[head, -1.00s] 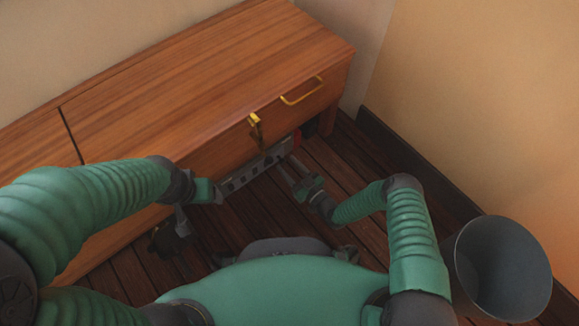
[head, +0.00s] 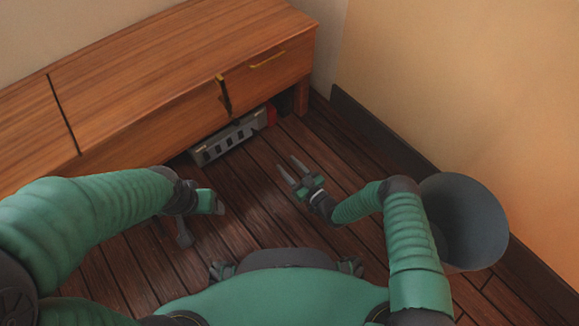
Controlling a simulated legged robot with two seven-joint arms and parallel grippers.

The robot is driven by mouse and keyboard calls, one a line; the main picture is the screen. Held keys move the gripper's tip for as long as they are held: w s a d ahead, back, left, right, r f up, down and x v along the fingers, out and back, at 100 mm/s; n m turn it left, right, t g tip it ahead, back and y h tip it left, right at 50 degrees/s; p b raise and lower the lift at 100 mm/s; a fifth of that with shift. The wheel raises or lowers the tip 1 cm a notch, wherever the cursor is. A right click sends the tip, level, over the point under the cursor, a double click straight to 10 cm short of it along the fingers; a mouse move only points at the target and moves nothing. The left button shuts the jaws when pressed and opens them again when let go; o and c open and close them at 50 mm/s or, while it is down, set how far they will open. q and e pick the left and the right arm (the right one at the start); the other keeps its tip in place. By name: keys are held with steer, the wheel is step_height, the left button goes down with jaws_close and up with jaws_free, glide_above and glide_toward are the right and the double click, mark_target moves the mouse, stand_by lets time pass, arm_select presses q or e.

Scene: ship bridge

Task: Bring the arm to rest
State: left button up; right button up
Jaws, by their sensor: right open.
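My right gripper (head: 290,170) is open and empty above the wooden floor, its two thin fingers apart and pointing toward the cabinet. It is clear of the grey slotted object. My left gripper (head: 200,218) is at the left, above the floor in front of the cabinet. Its fingers are partly hidden and I cannot tell whether they are open or shut. A grey slotted object with a red end (head: 232,137) lies on the floor at the cabinet's lower front edge, partly under it.
A wooden cabinet (head: 180,65) with yellow handles (head: 268,59) stands along the back wall. A grey bin (head: 470,225) stands at the right beside my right arm. The orange wall (head: 460,90) rises at the right. The floor (head: 300,220) between my arms is clear.

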steer(key=w+d+r+g+h+p, duration=0.1)
steer(key=w+r+g+p, duration=0.15)
steer(key=r, duration=0.35)
steer(key=w+d+r+g+h+p, duration=0.1)
steer(key=w+d+r+h+p, duration=0.1)
steer(key=r+p, duration=0.25)
steer(key=s+d+r+m+g+h+p, duration=0.1)
steer(key=s+d+r+g+h+p, duration=0.2)
steer(key=r, duration=0.5)
steer(key=s+d+r+h+p, duration=0.2)
steer(key=d+r, duration=0.3)
steer(key=r, duration=0.2)
steer(key=s+d+r+m+g+h+p, duration=0.1)
steer(key=s+d+r+m+g+p, duration=0.25)
steer(key=s+r, duration=0.7)
steer(key=s+d+r+m+g+h+p, duration=0.3)
steer(key=s+r, duration=0.4)
steer(key=s, duration=0.6)
step_height(320, 180, up, 38)
steer(key=t+y+p, duration=0.1)
steer(key=p, duration=3.7)
steer(key=shift+s+f, duration=0.2)
